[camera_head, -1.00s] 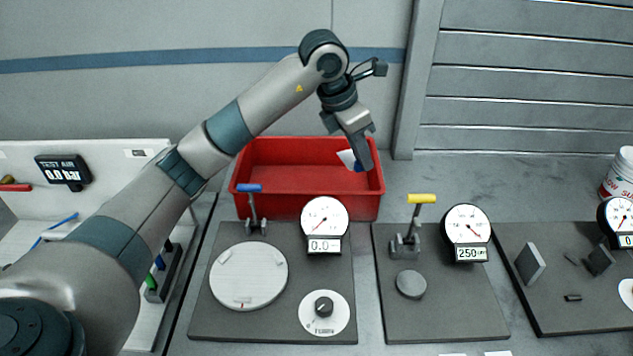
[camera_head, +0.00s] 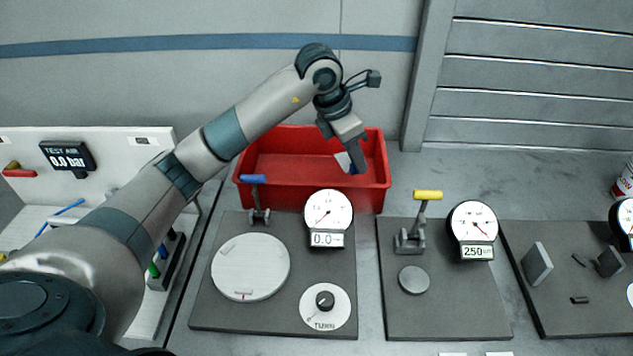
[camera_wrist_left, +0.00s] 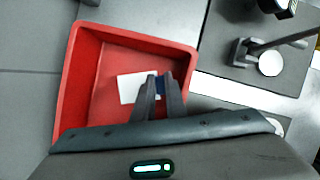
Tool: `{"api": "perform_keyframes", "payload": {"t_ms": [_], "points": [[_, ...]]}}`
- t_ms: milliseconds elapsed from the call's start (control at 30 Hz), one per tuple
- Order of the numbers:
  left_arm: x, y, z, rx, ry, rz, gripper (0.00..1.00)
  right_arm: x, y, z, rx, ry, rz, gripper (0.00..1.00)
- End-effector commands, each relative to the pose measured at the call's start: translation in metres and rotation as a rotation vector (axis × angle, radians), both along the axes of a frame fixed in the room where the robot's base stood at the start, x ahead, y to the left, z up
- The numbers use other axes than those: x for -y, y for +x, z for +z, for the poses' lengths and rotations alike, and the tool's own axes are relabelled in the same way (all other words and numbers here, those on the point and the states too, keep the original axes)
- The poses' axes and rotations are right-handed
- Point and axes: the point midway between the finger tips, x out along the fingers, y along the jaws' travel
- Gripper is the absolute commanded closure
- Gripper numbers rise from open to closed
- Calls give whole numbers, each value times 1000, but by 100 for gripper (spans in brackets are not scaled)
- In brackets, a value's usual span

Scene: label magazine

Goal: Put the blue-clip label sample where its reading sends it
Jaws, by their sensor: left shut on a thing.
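My left gripper (camera_head: 356,168) is over the right part of the red bin (camera_head: 381,196), fingers pointing down. It is shut on the blue-clip label sample (camera_head: 342,160), a white sheet with a blue clip. In the left wrist view the white sheet (camera_wrist_left: 131,88) sticks out to the left of the fingers (camera_wrist_left: 160,82), with the blue clip between them. The red bin (camera_wrist_left: 68,98) lies below, and its visible floor is bare. How high the sample is above the floor is hard to tell. My right gripper is not in view.
In front of the bin stands a grey board (camera_head: 200,315) with a blue-handled clamp (camera_head: 257,195), a round plate (camera_head: 250,267) and a gauge reading 0.0 (camera_head: 328,212). To its right are a yellow-handled clamp (camera_head: 413,235) and a gauge reading 250 (camera_head: 473,225). A white fixture (camera_head: 85,180) stands at left.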

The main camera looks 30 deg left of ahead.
Motion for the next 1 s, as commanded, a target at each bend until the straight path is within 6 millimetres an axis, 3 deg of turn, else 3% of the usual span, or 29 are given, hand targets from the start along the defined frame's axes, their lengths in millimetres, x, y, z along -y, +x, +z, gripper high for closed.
{"api": "perform_keyframes", "payload": {"t_ms": [267,533,1000], "points": [[-43,-17,-24,-4,2,3,100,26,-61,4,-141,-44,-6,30],[-78,-30,-48,-3,1,3,100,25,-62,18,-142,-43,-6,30],[-83,-31,-54,-1,1,0,100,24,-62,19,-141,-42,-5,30]]}}
